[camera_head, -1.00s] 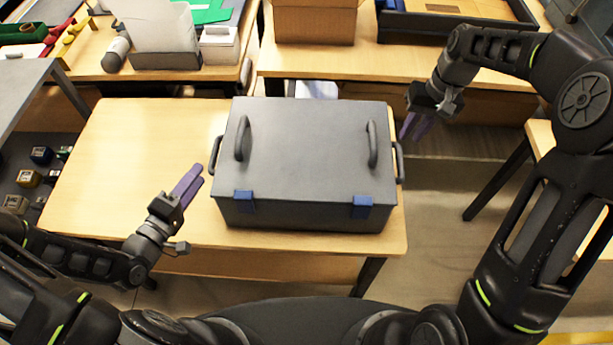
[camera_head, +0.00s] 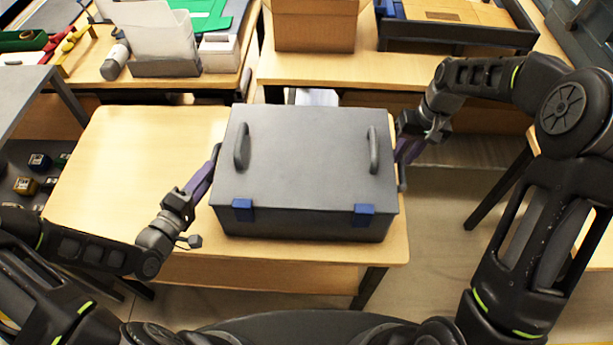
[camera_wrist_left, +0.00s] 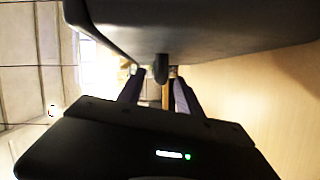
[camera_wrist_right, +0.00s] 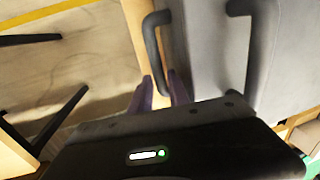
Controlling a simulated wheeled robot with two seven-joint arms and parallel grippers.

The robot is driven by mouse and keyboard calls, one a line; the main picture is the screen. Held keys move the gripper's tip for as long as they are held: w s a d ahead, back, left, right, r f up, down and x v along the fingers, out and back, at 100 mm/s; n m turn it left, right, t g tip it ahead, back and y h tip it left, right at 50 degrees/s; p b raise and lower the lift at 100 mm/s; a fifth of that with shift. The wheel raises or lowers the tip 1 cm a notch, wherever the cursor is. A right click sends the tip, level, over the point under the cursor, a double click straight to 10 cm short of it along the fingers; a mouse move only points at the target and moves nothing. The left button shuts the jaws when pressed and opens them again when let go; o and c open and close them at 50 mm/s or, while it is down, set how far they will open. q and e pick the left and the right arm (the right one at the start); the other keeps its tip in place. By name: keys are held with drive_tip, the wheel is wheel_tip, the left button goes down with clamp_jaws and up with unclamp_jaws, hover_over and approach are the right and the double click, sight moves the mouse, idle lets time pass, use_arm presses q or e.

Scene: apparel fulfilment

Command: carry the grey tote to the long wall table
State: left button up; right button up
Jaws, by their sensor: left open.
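The grey tote (camera_head: 305,165) has a closed lid with two upright handles and two blue latches. It sits on a small wooden table (camera_head: 130,150) in the head view. My left gripper (camera_head: 212,165) is at the tote's left side; in the left wrist view its open fingers (camera_wrist_left: 160,92) straddle the side handle (camera_wrist_left: 161,68). My right gripper (camera_head: 402,160) is at the tote's right side. In the right wrist view its fingers (camera_wrist_right: 160,92) are apart, one on each side of the right side handle (camera_wrist_right: 150,35). Whether either finger pair touches its handle cannot be told.
A grey shelf with small boxes (camera_head: 38,160) is at the left. Floor shows at the right (camera_head: 440,225).

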sight(402, 160)
use_arm(q)
drive_tip(key=shift+x, duration=1.6)
use_arm(e)
drive_tip(key=shift+a+f, duration=0.15)
drive_tip(key=shift+f, duration=0.65)
drive_tip(key=shift+a+f, duration=0.15)
drive_tip(key=shift+f, duration=0.6)
use_arm(q)
drive_tip(key=c, duration=0.5)
use_arm(e)
drive_tip(key=c, duration=0.4)
use_arm(q)
clamp_jaws()
use_arm(e)
clamp_jaws()
